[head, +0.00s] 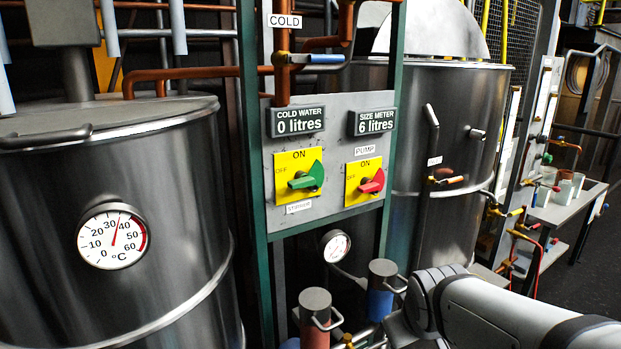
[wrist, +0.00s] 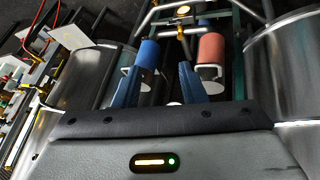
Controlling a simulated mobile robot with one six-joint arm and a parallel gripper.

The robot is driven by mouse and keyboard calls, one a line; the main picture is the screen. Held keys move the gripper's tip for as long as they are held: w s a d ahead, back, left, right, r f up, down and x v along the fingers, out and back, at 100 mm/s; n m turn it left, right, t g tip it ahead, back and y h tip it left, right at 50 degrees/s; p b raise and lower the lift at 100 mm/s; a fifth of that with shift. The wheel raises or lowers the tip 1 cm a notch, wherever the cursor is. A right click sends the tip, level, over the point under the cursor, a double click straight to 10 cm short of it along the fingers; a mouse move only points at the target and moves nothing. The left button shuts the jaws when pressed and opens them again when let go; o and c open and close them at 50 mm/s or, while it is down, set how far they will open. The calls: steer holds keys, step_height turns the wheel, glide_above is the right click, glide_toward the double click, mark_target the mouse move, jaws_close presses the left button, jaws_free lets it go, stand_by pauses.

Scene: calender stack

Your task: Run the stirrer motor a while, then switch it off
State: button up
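The stirrer switch is a green knob (head: 306,178) on a yellow plate, marked ON at the top and OFF at the left. Its grip lies roughly sideways, with the narrow end toward OFF. A small label (head: 299,207) under it appears to read stirrer. My gripper (wrist: 160,82) is open and empty in the wrist view, its two dark blue fingers apart. In the head view my arm comes in at the lower right, below the panel, and the fingers cannot be made out. The stirrer motor itself is not clearly identifiable.
A red PUMP knob (head: 372,182) sits right of the green one. Displays read cold water 0 litres (head: 298,121) and size meter 6 litres (head: 375,121). Steel tanks flank the panel (head: 331,165); the left one's dial (head: 111,236) reads about 37 °C. Blue (head: 381,285) and red (head: 315,315) cylinders stand below.

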steer(key=w+a+r+n+t+y+p, duration=0.1)
steer(key=w+a+r+n+t, duration=0.2)
steer(key=w, duration=0.4)
steer(key=w+a+r+n+t+y+p, duration=0.1)
steer(key=w+a+r+n+t+p, duration=0.15)
steer(key=w+r+n, duration=0.35)
steer(key=n+t+y+p, duration=0.2)
steer(key=n+t+y, duration=0.1)
steer(key=n+y, duration=0.65)
glide_toward(306, 185)
steer(key=w+a+n+h, duration=0.1)
steer(key=w+a+n, duration=0.1)
steer(key=w, duration=0.1)
steer(key=shift+a+r, duration=0.25)
steer(key=shift+a, duration=0.1)
steer(key=p+x, duration=0.2)
steer(key=x, duration=0.5)
steer(key=shift+w, duration=0.2)
steer(key=shift+c, duration=0.3)
jaws_close()
